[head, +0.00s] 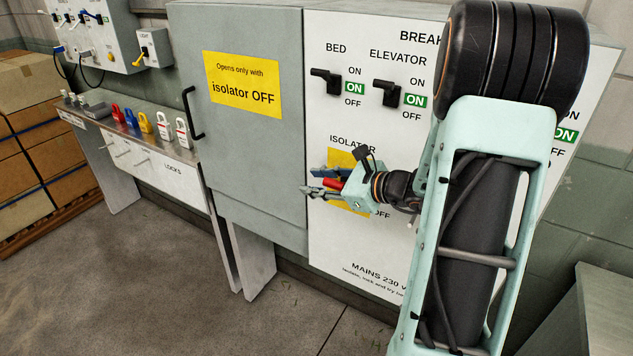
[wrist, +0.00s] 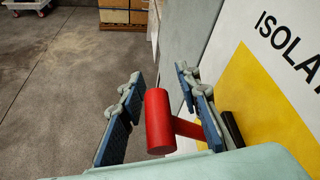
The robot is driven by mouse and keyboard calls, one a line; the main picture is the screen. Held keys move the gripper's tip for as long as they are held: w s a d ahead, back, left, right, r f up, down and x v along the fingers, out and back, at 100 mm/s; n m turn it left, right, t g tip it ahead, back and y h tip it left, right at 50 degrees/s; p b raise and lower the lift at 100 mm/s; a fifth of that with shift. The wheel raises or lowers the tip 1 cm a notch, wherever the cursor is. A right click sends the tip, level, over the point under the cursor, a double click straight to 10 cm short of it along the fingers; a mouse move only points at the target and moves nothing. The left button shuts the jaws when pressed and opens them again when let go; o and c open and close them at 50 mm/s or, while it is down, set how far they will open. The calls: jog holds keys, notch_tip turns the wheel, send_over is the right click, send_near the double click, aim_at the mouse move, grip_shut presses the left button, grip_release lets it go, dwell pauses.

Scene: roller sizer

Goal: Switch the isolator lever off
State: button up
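The isolator lever has a red cylindrical handle (wrist: 159,121) on a red stem, in front of a yellow plate (wrist: 255,115) on the cabinet front. In the head view the red handle (head: 333,185) shows partly between my fingers, under the ISOLATOR label. My gripper (head: 312,181) is open around the handle. In the wrist view its fingers (wrist: 160,75) stand either side of the handle, with a clear gap on the left; the right finger overlaps the stem, and contact there cannot be told. My gripper and arm hide much of the plate; an OFF mark shows at its lower right.
BED (head: 329,82) and ELEVATOR (head: 388,93) breaker levers sit above, both windows reading ON. A grey door (head: 240,150) left of the panel is closed, with a black handle (head: 191,113). Several coloured padlocks (head: 145,123) stand on a shelf further left. The floor ahead is clear.

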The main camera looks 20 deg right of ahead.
grip_shut()
jog(key=shift+f+b, duration=0.25)
jog(key=shift+b, duration=0.05)
